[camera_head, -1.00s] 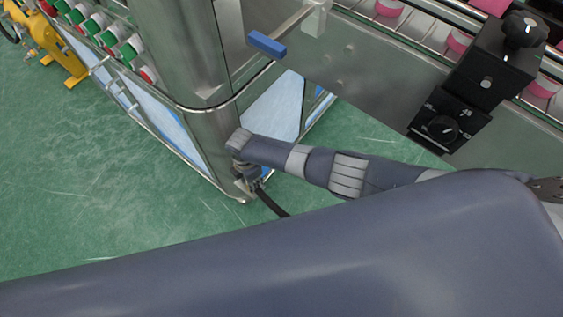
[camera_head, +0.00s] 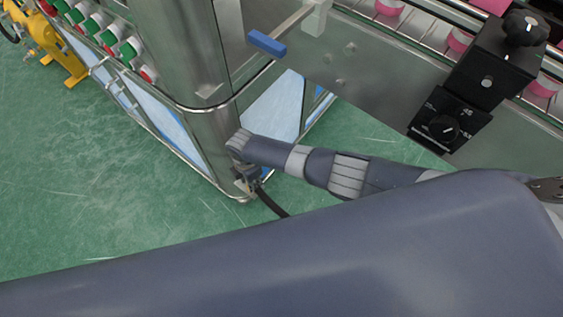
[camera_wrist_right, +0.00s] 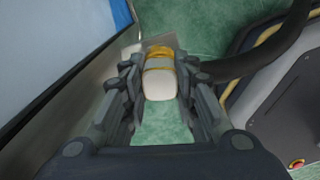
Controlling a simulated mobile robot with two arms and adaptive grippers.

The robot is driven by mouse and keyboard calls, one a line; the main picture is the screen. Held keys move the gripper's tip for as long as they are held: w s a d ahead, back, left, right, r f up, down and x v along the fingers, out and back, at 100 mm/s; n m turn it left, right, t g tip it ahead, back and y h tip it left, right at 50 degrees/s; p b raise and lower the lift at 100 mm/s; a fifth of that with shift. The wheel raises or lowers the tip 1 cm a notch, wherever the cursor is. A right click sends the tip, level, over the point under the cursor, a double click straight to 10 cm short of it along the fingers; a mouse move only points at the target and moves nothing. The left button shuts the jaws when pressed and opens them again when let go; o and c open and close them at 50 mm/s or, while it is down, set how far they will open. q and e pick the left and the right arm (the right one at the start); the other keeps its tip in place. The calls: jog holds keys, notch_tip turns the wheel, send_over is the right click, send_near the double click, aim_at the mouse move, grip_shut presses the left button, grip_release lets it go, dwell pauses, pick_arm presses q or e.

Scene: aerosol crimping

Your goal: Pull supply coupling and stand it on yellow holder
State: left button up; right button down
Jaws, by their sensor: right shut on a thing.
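My right gripper (camera_head: 246,178) is at the lower corner of the steel machine post in the head view, pointing down. In the right wrist view my right gripper (camera_wrist_right: 158,82) has its two fingers shut on the supply coupling (camera_wrist_right: 160,82), a pale rounded body with a yellow-brass band at its far end. A dark hose (camera_wrist_right: 262,58) runs off to the right from beside the gripper; it also shows in the head view (camera_head: 270,203). I cannot tell whether the coupling is still joined to the machine. No yellow holder can be made out for certain. My left gripper is out of view.
The steel post (camera_head: 212,140) stands right beside the gripper. A blue-handled lever (camera_head: 267,43) and a black knob box (camera_head: 450,120) are on the machine above. Yellow equipment (camera_head: 62,48) stands at the upper left. The green floor (camera_head: 90,190) at left is clear.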

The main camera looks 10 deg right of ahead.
jog(key=c, duration=1.2)
grip_release()
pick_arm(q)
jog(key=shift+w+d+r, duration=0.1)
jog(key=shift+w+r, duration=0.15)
pick_arm(e)
jog(key=shift+r, duration=0.75)
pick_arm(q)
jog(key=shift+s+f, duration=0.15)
pick_arm(e)
notch_tip(320, 180, up, 11)
jog(key=shift+f, duration=0.2)
